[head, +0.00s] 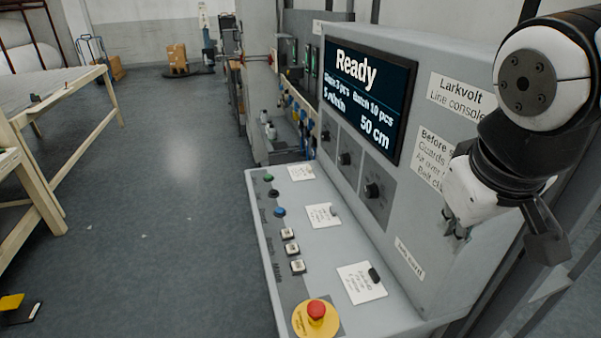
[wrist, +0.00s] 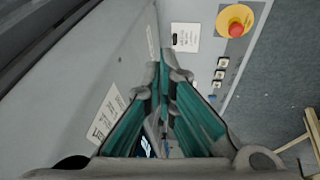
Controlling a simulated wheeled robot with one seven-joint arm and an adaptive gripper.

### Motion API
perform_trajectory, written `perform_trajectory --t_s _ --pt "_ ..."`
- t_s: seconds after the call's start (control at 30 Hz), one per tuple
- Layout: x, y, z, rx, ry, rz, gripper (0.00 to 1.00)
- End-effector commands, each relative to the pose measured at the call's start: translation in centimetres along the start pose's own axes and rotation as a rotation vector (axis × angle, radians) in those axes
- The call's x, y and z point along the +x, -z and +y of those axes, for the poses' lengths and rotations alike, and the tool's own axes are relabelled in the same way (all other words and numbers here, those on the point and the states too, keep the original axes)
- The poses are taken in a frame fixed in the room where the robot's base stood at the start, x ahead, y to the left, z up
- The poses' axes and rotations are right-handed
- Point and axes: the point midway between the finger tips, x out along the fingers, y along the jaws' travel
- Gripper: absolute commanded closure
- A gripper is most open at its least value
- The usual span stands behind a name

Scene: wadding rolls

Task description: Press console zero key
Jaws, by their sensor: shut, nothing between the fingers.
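The grey line console (head: 300,185) has a sloping desk with a column of small white square keys (head: 290,248); they also show in the wrist view (wrist: 219,74). Their labels are too small to read, so I cannot tell which is the zero key. The console's screen (head: 368,98) reads "Ready", with "50 cm" at lower right. My gripper (head: 457,232) is shut and empty, in front of the console's upright face at the right, above the desk and apart from the keys. In the wrist view its fingertips (wrist: 167,76) are together, left of the keys.
A red mushroom button (head: 316,310) on a yellow base is at the desk's near end. Green (head: 268,178) and blue (head: 280,212) buttons are farther along. White cards (head: 360,283) lie on the desk. Dark knobs (head: 373,190) stick out below the screen. Open floor lies left.

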Motion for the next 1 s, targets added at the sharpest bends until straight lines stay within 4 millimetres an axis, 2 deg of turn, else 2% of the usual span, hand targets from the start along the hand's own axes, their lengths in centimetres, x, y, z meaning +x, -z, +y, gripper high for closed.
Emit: perform_trajectory --t_s 0.03,0.17,0.37,0.57,0.7,0.9,1.0 --pt "1.3 1.3 -0.1 -0.080 -0.029 -0.039 1.00" --pt "4.1 4.6 -0.3 -0.276 -0.113 -0.104 1.00" --pt "9.3 10.0 -2.6 -0.597 -0.230 -0.169 1.00" --pt "15.5 14.9 -7.5 -0.932 -0.329 -0.192 1.00" --pt "20.2 17.3 -12.2 -1.160 -0.384 -0.186 1.00" --pt "25.3 18.6 -18.1 -1.399 -0.433 -0.158 1.00" --pt "26.7 18.8 -19.8 -1.462 -0.444 -0.148 1.00"
